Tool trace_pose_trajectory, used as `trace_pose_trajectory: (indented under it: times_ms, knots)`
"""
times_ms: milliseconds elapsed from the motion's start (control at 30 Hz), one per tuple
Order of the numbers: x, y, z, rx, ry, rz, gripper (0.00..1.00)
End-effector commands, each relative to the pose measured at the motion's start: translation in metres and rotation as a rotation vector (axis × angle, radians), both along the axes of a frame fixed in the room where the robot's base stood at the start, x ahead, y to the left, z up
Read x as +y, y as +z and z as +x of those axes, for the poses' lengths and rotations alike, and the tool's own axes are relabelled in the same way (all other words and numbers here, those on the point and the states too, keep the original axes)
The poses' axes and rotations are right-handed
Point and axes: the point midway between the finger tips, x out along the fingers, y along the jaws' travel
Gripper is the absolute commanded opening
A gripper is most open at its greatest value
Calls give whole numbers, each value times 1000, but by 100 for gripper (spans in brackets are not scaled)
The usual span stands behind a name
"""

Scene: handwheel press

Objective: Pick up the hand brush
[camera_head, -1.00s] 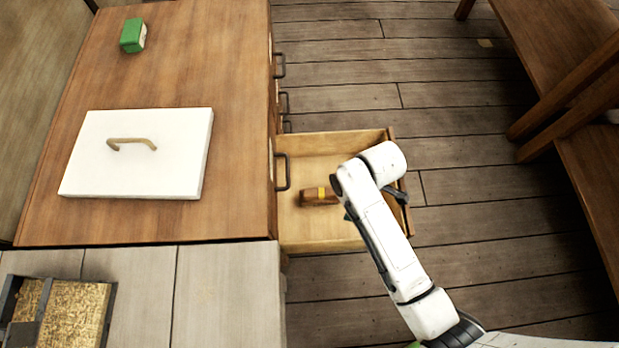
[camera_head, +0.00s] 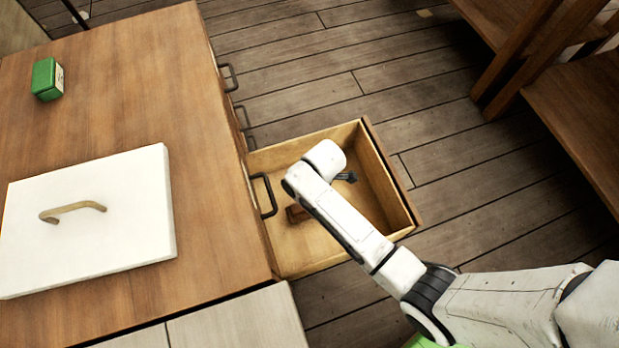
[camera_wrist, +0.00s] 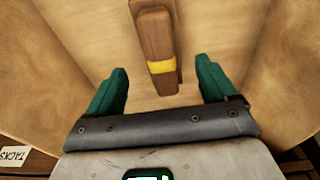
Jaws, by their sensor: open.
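The hand brush (camera_wrist: 154,40) is brown wood with a yellow band and lies on the floor of the open drawer (camera_head: 391,190). In the head view my arm covers most of the brush; only a brown bit of it (camera_head: 296,214) shows. In the wrist view my gripper (camera_wrist: 162,80) is open, its two green fingers spread with the near end of the brush between them in the picture. The fingers do not visibly touch the brush. The height gap between them cannot be told exactly.
The drawer walls surround my gripper closely. The wooden cabinet (camera_head: 150,80) stands left, carrying a white board with a handle (camera_head: 110,225) and a green box (camera_head: 47,79). A wooden bench (camera_head: 575,110) stands at the right. The plank floor between is clear.

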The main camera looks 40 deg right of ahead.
Motion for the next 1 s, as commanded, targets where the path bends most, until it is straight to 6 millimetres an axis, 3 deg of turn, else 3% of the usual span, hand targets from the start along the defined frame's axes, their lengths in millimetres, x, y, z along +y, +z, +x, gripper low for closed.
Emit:
trace_pose_trajectory:
  times_ms: [300, 567, 1000]
  knots:
    - [6, -44, 0, 2, 0, 0, 85]
    - [7, -44, 0, 0, -1, 0, 84]
    - [7, -44, 0, 1, 0, 0, 42]
